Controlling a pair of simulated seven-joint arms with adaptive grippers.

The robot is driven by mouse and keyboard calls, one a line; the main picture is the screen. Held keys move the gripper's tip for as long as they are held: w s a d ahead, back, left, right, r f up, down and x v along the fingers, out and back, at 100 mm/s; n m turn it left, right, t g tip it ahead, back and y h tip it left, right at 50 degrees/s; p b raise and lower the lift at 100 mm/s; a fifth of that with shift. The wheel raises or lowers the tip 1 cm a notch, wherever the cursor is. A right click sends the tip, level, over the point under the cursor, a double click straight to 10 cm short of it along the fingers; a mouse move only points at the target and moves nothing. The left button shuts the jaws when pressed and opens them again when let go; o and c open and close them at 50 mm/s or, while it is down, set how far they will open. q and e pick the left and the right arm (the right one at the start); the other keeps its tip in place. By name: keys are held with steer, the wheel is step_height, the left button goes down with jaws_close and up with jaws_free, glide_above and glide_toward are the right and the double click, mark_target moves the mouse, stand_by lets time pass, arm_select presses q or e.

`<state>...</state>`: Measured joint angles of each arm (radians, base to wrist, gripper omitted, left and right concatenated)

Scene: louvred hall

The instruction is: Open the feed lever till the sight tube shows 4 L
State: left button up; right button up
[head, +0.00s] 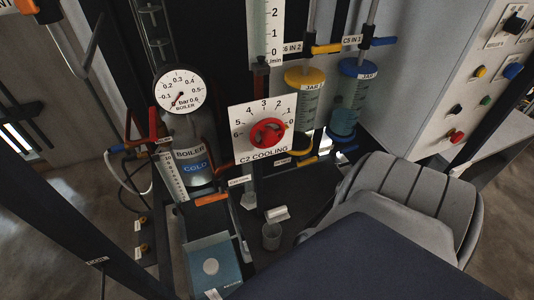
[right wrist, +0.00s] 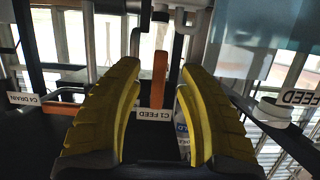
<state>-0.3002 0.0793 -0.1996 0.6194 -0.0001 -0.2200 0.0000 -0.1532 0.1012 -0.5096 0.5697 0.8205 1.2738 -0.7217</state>
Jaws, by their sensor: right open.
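In the right wrist view an orange lever (right wrist: 160,72) stands upright in the picture above an upside-down label "C1 FEED" (right wrist: 156,115). The yellow fingers of my right gripper (right wrist: 158,75) are open, one on each side of this lever in the picture. I see no contact, and cannot tell how deep the lever sits between them. In the head view a scaled strip (head: 172,178), perhaps the sight tube, stands left of the boiler (head: 190,150); its level is too small to read. An orange lever (head: 212,199) lies below the boiler. My left gripper is not in view.
A "C4 DRAIN" label (right wrist: 23,99) sits left of the fingers. A pressure gauge (head: 180,91), a red C2 COOLING knob (head: 266,132), a yellow-capped jar (head: 303,90) and a blue-capped jar (head: 350,95) crowd the rig. A button panel (head: 480,75) stands right.

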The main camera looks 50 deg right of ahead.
steer(key=shift+x, duration=1.4)
steer(key=shift+o, duration=0.3)
jaws_close()
